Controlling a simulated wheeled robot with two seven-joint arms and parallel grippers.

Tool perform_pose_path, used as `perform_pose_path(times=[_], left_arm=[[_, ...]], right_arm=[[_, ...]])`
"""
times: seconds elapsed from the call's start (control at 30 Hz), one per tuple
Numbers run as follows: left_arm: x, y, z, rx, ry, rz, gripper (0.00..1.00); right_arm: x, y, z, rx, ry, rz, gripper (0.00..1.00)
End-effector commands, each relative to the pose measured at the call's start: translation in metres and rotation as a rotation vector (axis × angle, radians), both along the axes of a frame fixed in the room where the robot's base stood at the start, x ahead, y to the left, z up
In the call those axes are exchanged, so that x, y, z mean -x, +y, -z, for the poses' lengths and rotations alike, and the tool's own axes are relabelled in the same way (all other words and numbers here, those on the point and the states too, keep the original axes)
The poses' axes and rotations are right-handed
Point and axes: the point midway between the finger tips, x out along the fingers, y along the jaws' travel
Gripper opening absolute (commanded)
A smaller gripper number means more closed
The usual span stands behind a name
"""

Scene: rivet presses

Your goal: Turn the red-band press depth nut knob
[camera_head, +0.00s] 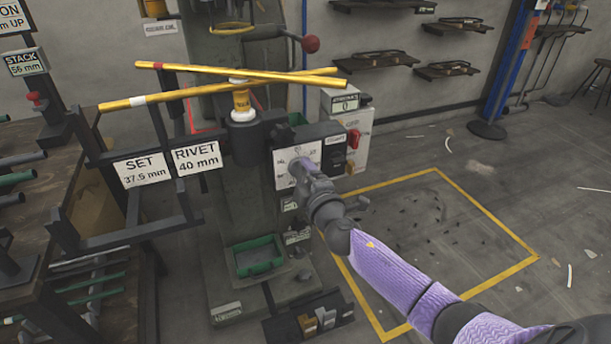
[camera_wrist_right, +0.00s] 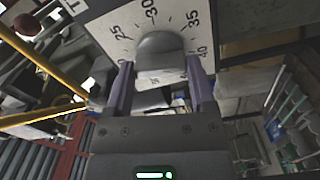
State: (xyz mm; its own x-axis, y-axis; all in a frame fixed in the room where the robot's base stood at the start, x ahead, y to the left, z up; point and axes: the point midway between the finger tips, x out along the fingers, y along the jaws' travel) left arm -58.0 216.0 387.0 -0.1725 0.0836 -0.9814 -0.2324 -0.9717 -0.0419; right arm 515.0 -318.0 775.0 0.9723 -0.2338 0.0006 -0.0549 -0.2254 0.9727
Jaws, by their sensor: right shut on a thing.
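The depth nut knob (camera_wrist_right: 160,48) is a grey, rounded block on a white dial plate (camera_wrist_right: 120,30) in the right wrist view. The dial has numbers 25, 30, 35 and 40 around the knob. My right gripper (camera_wrist_right: 162,78) has its two purple-grey fingers on either side of the knob and is shut on it. In the head view my right gripper (camera_head: 303,168) reaches from the lower right to the white dial plate (camera_head: 284,180) on the press front. It largely hides the knob there. My left gripper is not in view.
Yellow rods (camera_head: 235,75) with red and white bands lie across the rack and press top. SET 37.5 mm and RIVET 40 mm signs (camera_head: 197,158) hang left of the dial. A control box (camera_head: 345,125) with a red switch stands close right. A green tray (camera_head: 258,257) sits below.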

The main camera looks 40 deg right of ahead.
Motion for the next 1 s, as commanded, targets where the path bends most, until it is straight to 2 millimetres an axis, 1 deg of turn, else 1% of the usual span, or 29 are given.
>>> perform_pose_path(times=[0.2,0.4,0.63,1.0], left_arm=[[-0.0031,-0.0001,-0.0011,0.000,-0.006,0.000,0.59],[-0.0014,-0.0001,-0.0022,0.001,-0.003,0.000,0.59],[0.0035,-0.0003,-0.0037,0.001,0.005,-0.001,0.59],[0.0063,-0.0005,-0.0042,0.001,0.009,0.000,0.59]], right_arm=[[0.0001,0.0004,0.0006,0.152,0.038,-0.001,0.12],[0.0002,0.0005,0.0008,0.252,0.062,-0.001,0.12],[0.0002,0.0005,0.0011,0.313,0.078,-0.001,0.12],[0.0003,0.0006,0.0015,0.330,0.082,-0.002,0.12]])
